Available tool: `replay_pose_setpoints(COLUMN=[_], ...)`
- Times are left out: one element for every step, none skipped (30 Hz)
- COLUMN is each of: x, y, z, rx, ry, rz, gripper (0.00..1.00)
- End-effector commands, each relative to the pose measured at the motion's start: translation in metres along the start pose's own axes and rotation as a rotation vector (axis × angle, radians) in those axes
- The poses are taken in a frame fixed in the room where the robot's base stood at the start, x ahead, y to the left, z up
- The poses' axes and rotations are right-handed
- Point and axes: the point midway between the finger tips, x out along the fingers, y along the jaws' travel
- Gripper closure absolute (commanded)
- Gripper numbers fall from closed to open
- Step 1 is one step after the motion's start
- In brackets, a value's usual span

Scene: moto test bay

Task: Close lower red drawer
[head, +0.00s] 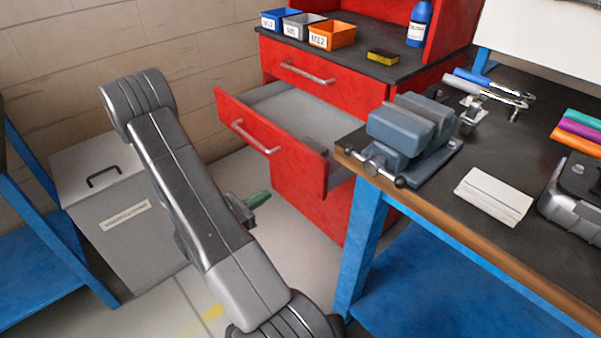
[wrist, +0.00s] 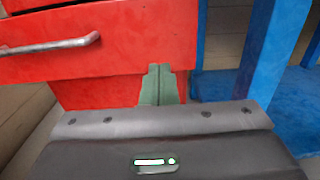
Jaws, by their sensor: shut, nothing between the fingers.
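The lower red drawer (head: 268,150) is pulled out of the red cabinet (head: 342,205), showing its grey inside. Its front has a silver handle (head: 252,138). In the wrist view the drawer front (wrist: 120,42) fills the upper left, with the handle (wrist: 50,46) at far left. My gripper (head: 264,195) has green fingers, mostly hidden behind my arm in the head view. In the wrist view my gripper (wrist: 158,70) is shut and empty, its tips overlapping the drawer front's lower right edge. I cannot tell whether they touch it.
The upper red drawer (head: 308,76) is shut. A workbench (head: 450,225) with blue legs and a grey vise (head: 410,125) stands close right of the open drawer. A grey lidded bin (head: 130,235) stands left. Bare floor (head: 290,245) lies before the cabinet.

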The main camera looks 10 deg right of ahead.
Motion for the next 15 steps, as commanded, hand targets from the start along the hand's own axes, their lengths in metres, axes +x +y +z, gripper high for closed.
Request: replay_pose_setpoints(x=[0.004,0.007,0.011,0.014,0.018,0.023,0.027,0.031,0.037,0.041,0.045,0.050,0.054,0.058,0.064], y=[-0.001,-0.001,-0.001,-0.001,-0.001,-0.002,-0.002,-0.002,-0.002,-0.002,-0.002,-0.002,-0.002,-0.002,-0.002], z=[0.000,0.000,0.000,0.000,0.000,0.000,0.001,0.001,0.001,0.001,0.001,0.001,0.001,0.001,0.001], rx=[0.001,0.001,0.001,0.002,0.002,0.002,0.002,0.003,0.003,0.003,0.004,0.004,0.004,0.004,0.004], ry=[0.000,0.000,0.000,0.000,0.000,0.000,0.000,0.001,0.001,0.001,0.000,0.000,0.000,0.001,0.001], rz=[-0.004,-0.005,-0.006,-0.007,-0.007,-0.008,-0.008,-0.009,-0.009,-0.009,-0.009,-0.009,-0.009,-0.009,-0.010], gripper=[1.00,1.00,1.00,1.00,1.00,1.00,1.00,1.00,1.00,1.00,1.00,1.00,1.00,1.00,1.00])
